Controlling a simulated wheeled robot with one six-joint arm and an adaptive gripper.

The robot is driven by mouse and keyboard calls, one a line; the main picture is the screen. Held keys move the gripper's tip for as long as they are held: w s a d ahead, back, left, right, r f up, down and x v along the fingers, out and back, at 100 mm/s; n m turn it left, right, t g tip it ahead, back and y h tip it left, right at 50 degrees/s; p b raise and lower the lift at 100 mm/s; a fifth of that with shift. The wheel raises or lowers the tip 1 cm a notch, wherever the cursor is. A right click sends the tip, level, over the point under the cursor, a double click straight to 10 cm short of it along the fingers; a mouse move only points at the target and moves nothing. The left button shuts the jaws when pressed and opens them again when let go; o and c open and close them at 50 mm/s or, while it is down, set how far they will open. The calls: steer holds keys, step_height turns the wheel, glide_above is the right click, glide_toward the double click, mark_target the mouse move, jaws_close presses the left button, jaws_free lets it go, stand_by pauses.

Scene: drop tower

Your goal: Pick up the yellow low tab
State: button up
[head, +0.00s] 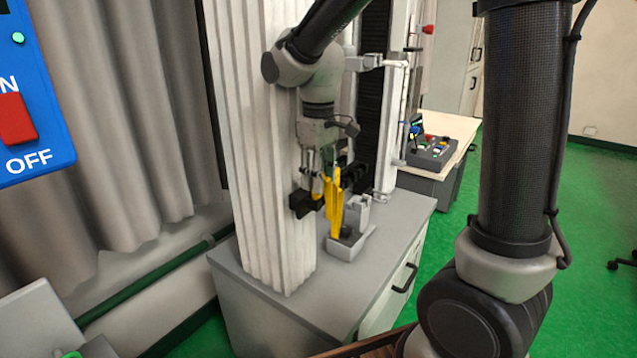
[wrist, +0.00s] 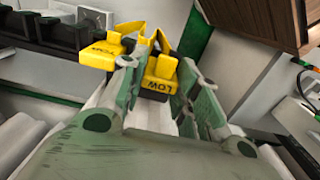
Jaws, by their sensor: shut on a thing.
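A yellow tab marked LOW (wrist: 161,70) lies between the two fingertips of my gripper (wrist: 158,80) in the wrist view, and the fingers are shut on it. A second yellow block marked LOW (wrist: 103,50) is just left of it, outside the fingers. Yellow strips join at the top between the two blocks. In the head view my gripper (head: 313,183) points down beside the white ribbed column, and upright yellow parts (head: 336,210) show at its right. The fingers partly hide the held tab there.
Black blocks (head: 304,203) sit close around the gripper. The white ribbed column (head: 262,150) stands right beside it. Below, a small grey fixture (head: 350,243) sits on the grey cabinet (head: 385,255). A control box (head: 432,148) stands on a table behind.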

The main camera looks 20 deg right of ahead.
step_height(320, 180, up, 2)
steer(key=shift+r, duration=0.25)
steer(key=s+d, duration=1)
steer(key=s, duration=0.4)
steer(key=shift+s+d+f, duration=0.15)
steer(key=shift+s+d, duration=0.15)
